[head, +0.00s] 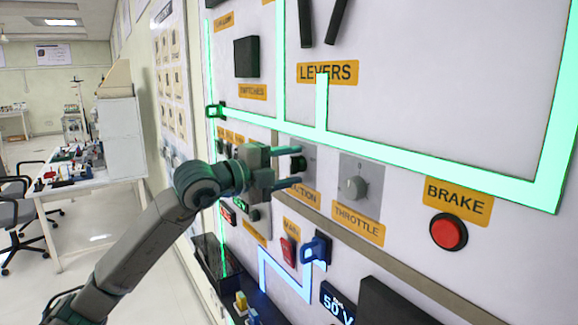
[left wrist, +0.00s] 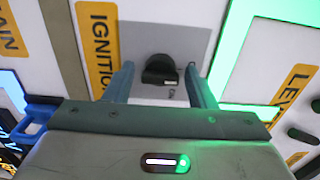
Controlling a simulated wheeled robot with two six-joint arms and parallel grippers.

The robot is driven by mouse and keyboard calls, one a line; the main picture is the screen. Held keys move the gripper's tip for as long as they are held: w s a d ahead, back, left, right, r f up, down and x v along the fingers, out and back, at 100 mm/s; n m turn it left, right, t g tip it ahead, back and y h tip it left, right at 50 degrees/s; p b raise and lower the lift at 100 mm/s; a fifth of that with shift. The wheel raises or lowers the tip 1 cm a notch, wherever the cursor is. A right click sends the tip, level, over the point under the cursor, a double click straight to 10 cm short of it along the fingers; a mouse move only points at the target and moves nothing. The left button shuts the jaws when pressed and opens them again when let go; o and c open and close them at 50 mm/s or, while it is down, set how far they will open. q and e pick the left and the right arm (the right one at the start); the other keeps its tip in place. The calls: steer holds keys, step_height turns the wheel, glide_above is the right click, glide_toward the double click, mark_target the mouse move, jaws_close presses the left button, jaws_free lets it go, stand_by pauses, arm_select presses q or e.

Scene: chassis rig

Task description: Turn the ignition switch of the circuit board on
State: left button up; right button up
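The ignition switch is a black rotary knob (left wrist: 160,70) on a grey plate (left wrist: 185,42), beside an orange IGNITION label (left wrist: 98,40) in the left wrist view. My left gripper (left wrist: 160,82) is open, with one finger on each side of the knob and a visible gap to each. In the head view the left gripper (head: 285,166) is at the panel, left of the throttle, and the knob (head: 298,164) shows partly between its fingers. The label there is partly hidden by the lower finger. My right gripper is not in view.
The throttle knob (head: 355,187) and red brake button (head: 448,232) are to the right. A blue handle (head: 316,249) and red switch (head: 289,250) stick out below. Glowing green strips (head: 400,155) run above. A white workbench (head: 85,180) stands at the left.

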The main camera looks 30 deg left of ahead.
arm_select(q)
steer(key=c, duration=0.7)
steer(key=shift+c, duration=0.2)
steer(key=shift+f+m+b, duration=0.2)
steer(key=shift+m+b, duration=0.8)
steer(key=shift+b, duration=0.2)
steer(key=shift+m+b, duration=0.65)
steer(key=shift+m, duration=0.15)
steer(key=m+b, duration=0.1)
steer(key=m, duration=0.1)
steer(key=shift+m, duration=0.3)
steer(key=m+b, duration=0.1)
steer(key=m, duration=0.2)
steer(key=shift+b, duration=0.35)
steer(key=shift+r+m+b, duration=0.1)
steer(key=shift+m+b, duration=0.2)
steer(key=shift+m, duration=1)
